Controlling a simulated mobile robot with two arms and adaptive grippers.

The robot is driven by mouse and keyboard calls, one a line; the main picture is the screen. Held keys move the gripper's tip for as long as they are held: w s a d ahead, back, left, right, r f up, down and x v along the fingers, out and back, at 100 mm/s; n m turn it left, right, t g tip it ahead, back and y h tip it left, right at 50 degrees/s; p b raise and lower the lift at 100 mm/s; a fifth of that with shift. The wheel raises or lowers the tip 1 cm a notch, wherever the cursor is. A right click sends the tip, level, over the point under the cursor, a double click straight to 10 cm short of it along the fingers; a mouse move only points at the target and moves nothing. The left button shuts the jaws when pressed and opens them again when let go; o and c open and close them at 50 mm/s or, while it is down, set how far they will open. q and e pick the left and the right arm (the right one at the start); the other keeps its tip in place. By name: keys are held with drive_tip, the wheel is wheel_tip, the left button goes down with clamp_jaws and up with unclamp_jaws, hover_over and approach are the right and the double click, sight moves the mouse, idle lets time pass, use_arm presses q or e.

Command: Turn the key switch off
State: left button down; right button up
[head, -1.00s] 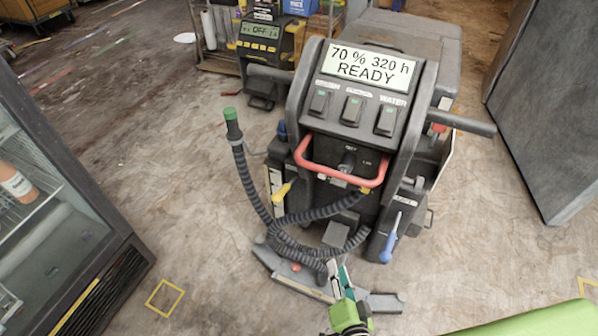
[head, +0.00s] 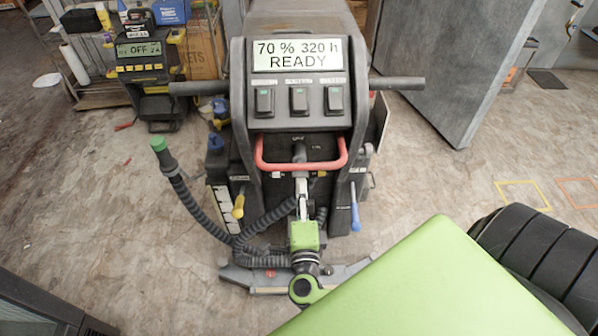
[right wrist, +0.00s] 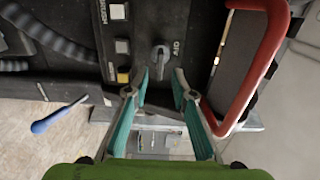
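The key switch (head: 299,152) is a small grey knob on the dark front panel of a floor-cleaning machine (head: 240,95), behind a red bar handle (head: 302,167). The machine's display (head: 296,54) reads "70 % 320 h READY". In the right wrist view the key switch (right wrist: 160,56) stands just beyond my right gripper (right wrist: 160,82), roughly in line with the gap between its fingers. The gripper's teal and grey fingers are apart with nothing between them. In the head view my right gripper (head: 302,190) is below the switch, near the handle. My left gripper is not in view.
The red handle (right wrist: 258,60) runs close to the right finger. A ribbed hose (head: 200,210) with a green end hangs at the left. Blue (head: 355,208) and yellow (head: 238,206) levers stick out low. A charger (head: 147,62) reading OFF stands back left; a grey panel (head: 470,70) back right.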

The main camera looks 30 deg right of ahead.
sight(300, 173)
drive_tip(key=x, duration=0.6)
drive_tip(key=shift+w+d, duration=0.1)
drive_tip(key=shift+w, duration=0.15)
clamp_jaws()
